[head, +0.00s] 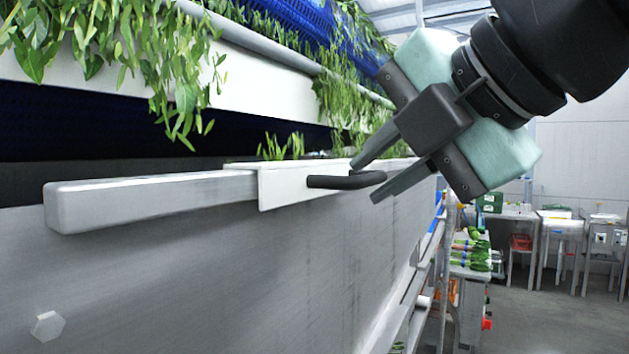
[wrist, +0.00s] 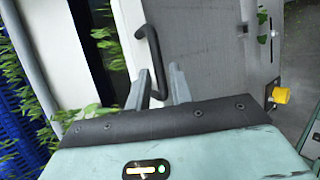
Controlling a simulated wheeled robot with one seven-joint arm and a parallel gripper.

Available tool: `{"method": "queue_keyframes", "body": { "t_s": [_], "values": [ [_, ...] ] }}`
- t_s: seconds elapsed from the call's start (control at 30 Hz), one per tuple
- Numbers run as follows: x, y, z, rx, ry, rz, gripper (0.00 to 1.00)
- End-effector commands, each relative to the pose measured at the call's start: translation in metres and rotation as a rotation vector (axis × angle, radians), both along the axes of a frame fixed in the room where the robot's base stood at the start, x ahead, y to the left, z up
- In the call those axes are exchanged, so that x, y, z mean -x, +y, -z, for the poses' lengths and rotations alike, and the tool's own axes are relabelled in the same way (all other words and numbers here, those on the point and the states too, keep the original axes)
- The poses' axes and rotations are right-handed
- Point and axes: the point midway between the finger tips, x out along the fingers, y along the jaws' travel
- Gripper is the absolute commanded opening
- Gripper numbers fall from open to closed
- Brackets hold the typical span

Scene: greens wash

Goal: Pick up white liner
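The white liner (head: 285,187) looks like a white piece seated on the top edge of the grey metal trough, with a black bar handle (head: 340,181) on its front face. Some greens stick up behind it. My gripper (head: 364,181) is at the handle's right end, its two fingers apart, one above and one below the bar. In the wrist view the handle (wrist: 151,45) runs down between the two fingers (wrist: 160,85), with a gap visible beside it. The liner's inside is hidden in the head view.
The grey trough wall (head: 200,280) fills the lower left, with a square rail (head: 150,198) along its top. Leafy greens (head: 170,70) hang from a blue belt (head: 295,20) above. A bench with packed greens (head: 470,255) stands behind at right. The floor (head: 545,320) at right is clear.

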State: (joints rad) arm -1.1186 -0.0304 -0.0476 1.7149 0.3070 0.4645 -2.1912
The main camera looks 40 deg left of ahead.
Motion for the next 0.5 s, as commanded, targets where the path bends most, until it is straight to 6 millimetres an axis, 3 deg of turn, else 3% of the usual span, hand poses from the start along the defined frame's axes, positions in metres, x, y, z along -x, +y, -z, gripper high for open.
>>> {"method": "queue_keyframes", "body": {
  "t_s": [0.2, 0.47, 0.5],
  "values": [
    [-0.007, 0.020, 0.010, 0.001, 0.000, -0.001, 0.22],
    [-0.008, 0.021, 0.013, 0.000, -0.001, 0.001, 0.22],
    [-0.008, 0.021, 0.013, 0.000, -0.001, 0.001, 0.14]
  ]
}}
